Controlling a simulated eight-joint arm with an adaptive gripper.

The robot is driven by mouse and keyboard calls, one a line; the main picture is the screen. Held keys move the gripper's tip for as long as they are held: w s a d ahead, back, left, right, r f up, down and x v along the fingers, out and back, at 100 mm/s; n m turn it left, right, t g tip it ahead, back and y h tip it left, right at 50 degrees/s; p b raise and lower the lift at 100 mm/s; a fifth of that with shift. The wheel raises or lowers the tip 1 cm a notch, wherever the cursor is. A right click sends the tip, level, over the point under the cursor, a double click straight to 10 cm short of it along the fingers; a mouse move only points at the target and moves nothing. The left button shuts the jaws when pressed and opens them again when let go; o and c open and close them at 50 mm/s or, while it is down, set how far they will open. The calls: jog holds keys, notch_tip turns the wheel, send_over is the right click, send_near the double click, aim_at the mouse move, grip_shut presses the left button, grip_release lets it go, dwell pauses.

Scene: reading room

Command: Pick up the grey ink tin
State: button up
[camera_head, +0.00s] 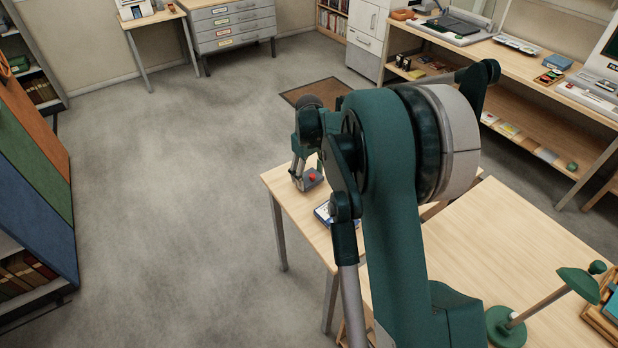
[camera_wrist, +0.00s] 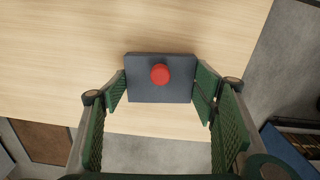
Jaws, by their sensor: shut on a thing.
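The grey ink tin (camera_wrist: 160,90) is a flat, dark grey rectangular block with a round red knob on top. In the wrist view it sits between the two green fingers of my gripper (camera_wrist: 162,88), which are shut on its left and right sides. In the head view the tin (camera_head: 313,181) shows at the far left corner of the light wooden table (camera_head: 290,192), with my gripper (camera_head: 307,172) over it. My arm hides part of that table. I cannot tell whether the tin touches the tabletop.
A blue and white item (camera_head: 322,213) lies on the same table, closer to my arm. A green lamp (camera_head: 508,325) stands on the nearer table (camera_head: 510,235). The back bench (camera_head: 500,50) holds several devices. Open floor (camera_head: 170,200) lies to the left.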

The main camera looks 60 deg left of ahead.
notch_tip(320, 180, up, 9)
jog(key=p, duration=0.1)
dwell(0.4)
